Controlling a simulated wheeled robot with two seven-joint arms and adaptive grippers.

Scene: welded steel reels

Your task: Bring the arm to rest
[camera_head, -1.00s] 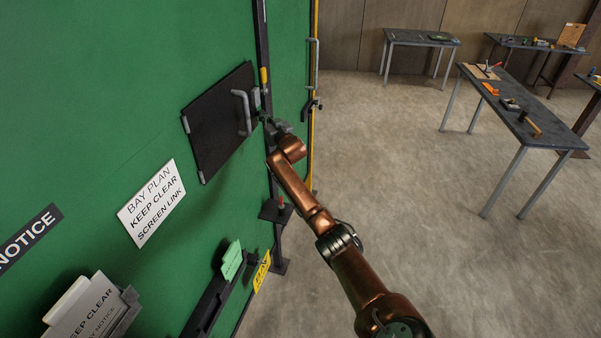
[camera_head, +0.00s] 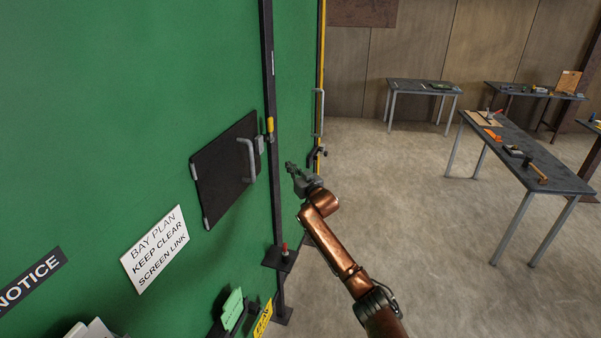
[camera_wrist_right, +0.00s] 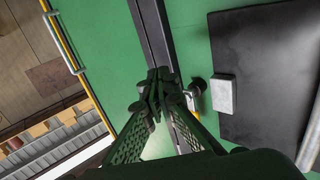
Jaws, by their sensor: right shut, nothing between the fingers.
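My right arm is copper-coloured and comes in from the lower right of the head view. Its gripper (camera_head: 290,167) is shut and empty, to the right of the black hatch panel and in front of the green screen wall. In the right wrist view the gripper's fingertips (camera_wrist_right: 158,88) meet in front of the dark post, with nothing between them. The black hatch panel (camera_head: 222,175) with its grey handle (camera_head: 249,160) looks flat against the wall; the gripper is apart from the handle. My left gripper is not in view.
The green wall (camera_head: 130,90) fills the left, with a dark post (camera_head: 268,70) and a white sign (camera_head: 155,248). A red-topped peg (camera_head: 284,248) stands on a bracket below the gripper. Tables (camera_head: 540,160) with tools stand at right; the floor between is clear.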

